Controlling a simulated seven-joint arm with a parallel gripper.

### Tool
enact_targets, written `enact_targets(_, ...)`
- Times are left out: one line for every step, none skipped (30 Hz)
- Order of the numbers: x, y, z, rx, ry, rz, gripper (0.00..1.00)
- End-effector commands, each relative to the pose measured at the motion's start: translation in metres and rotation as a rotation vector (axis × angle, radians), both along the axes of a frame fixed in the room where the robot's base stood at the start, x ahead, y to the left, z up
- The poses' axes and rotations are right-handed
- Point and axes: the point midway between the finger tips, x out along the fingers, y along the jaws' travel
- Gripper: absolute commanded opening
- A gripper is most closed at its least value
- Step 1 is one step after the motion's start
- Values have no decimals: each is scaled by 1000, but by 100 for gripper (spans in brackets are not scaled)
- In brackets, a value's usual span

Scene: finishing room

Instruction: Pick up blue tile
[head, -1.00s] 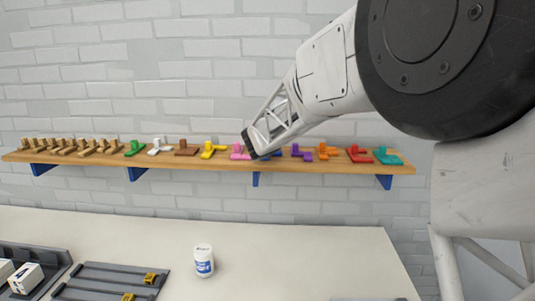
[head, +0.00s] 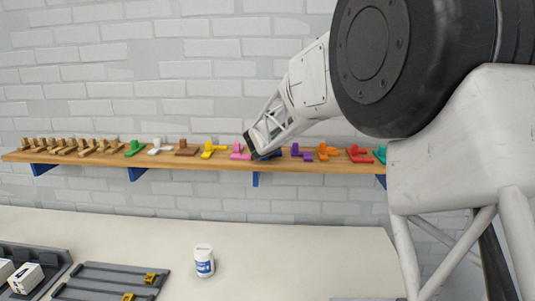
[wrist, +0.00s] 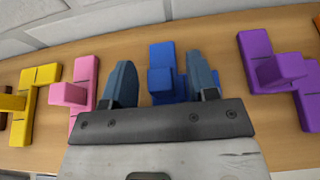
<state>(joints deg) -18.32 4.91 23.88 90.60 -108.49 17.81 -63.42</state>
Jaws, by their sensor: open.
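The blue tile (wrist: 166,80) lies on the wooden shelf, with a raised block on it, in the middle of the wrist view. My gripper (wrist: 162,75) is open, with one finger to the left of the blue tile and one to the right. I cannot tell whether either finger touches it. In the head view my gripper (head: 255,148) is at the shelf, between the pink and purple tiles. It hides most of the blue tile (head: 273,154) there.
A pink tile (wrist: 75,95) lies close to the left finger and a purple tile (wrist: 275,72) lies right. More coloured tiles line the wooden shelf (head: 210,164). The brick wall stands close behind. A white bottle (head: 204,262) stands on the table (head: 300,250) below.

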Motion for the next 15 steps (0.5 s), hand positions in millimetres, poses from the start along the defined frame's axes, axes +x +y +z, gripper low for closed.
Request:
enact_targets(0, 0, 0, 0, 0, 0, 53)
enact_targets(0, 0, 0, 0, 0, 0, 53)
enact_targets(0, 0, 0, 0, 0, 0, 53)
enact_targets(0, 0, 0, 0, 0, 0, 53)
enact_targets(0, 0, 0, 0, 0, 0, 53)
enact_targets(0, 0, 0, 0, 0, 0, 53)
enact_targets(0, 0, 0, 0, 0, 0, 53)
enact_targets(0, 0, 0, 0, 0, 0, 53)
enact_targets(0, 0, 0, 0, 0, 0, 47)
enact_targets(0, 0, 0, 0, 0, 0, 42)
enact_targets(0, 0, 0, 0, 0, 0, 38)
enact_targets(0, 0, 0, 0, 0, 0, 32)
enact_targets(0, 0, 0, 0, 0, 0, 27)
enact_targets(0, 0, 0, 0, 0, 0, 23)
enact_targets(0, 0, 0, 0, 0, 0, 16)
